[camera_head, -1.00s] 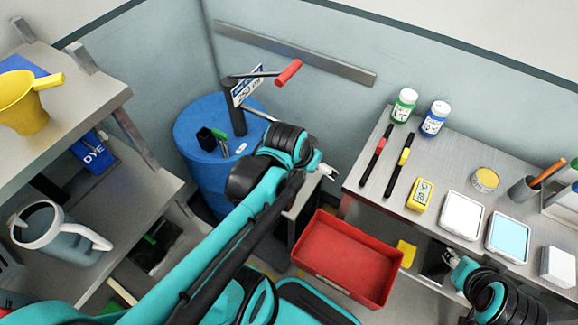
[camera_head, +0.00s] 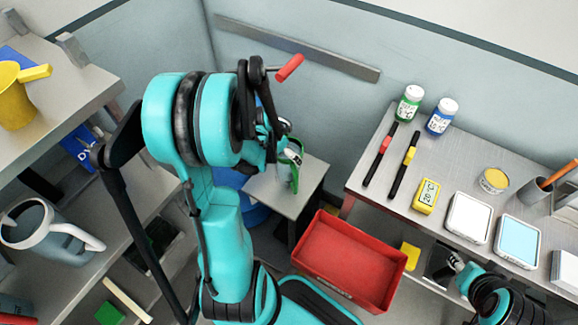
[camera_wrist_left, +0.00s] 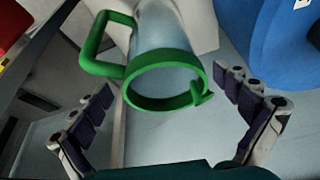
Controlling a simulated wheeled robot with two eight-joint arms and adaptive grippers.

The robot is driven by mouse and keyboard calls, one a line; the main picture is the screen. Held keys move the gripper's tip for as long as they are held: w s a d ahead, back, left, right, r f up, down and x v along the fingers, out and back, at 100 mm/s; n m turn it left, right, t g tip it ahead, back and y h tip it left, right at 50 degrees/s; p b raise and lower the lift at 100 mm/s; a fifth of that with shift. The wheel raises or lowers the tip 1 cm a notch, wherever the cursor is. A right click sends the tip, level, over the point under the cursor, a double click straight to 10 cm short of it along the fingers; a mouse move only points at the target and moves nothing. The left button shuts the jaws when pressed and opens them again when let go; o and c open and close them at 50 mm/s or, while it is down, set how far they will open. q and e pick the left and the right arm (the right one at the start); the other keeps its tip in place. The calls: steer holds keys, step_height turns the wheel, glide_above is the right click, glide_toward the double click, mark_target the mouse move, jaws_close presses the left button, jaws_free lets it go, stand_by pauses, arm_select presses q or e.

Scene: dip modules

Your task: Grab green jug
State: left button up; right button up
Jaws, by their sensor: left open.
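The green jug (camera_head: 293,170) stands on a small grey side table; its green rim and handle show, and my left arm hides much of it. In the left wrist view the jug (camera_wrist_left: 163,32) has a clear body, a green rim facing the camera and a green handle to the left. My left gripper (camera_wrist_left: 166,85) is open, its fingers spread on either side of the rim without visible contact. In the head view this gripper (camera_head: 285,150) is mostly hidden beside the jug. My right gripper (camera_head: 454,262) is low at the right bench, too small to read.
The small table (camera_head: 303,197) bears the jug. A blue drum (camera_wrist_left: 277,40) stands close by. A red bin (camera_head: 346,258) lies in front. A grey-white pitcher (camera_head: 45,232) and a yellow jug (camera_head: 17,98) are on the left shelves. The right bench (camera_head: 375,205) holds bottles and pens.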

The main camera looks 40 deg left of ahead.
mark_target(290, 170)
arm_select(q)
steer(key=b+x, duration=0.3)
steer(key=x, duration=0.2)
steer(key=shift+w+a+f, duration=0.1)
steer(key=shift+w+f, duration=0.1)
steer(key=shift+f, duration=0.05)
